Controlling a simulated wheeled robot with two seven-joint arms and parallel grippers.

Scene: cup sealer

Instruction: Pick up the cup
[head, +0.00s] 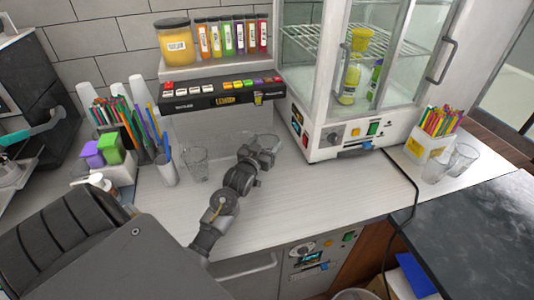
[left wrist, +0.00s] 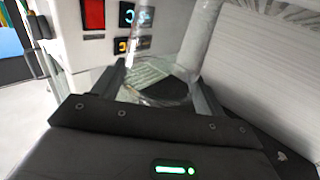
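My left gripper (head: 262,150) reaches over the white counter, in front of the drinks panel and left of the glass cabinet. A clear cup (head: 265,139) stands at its fingers, mostly hidden by the gripper in the head view. In the left wrist view the clear cup (left wrist: 158,88) lies between the two spread fingers of the left gripper (left wrist: 162,85), its round rim showing. The fingers are close to its sides, but I cannot tell whether they press on it. Another clear cup (head: 195,165) stands on the counter to the left. My right gripper is not in view.
The glass cabinet (head: 345,120) stands right of the gripper. The drinks panel (head: 215,92) is behind. More clear cups (head: 462,160) and a straw box (head: 430,145) are at the right. The counter front is clear.

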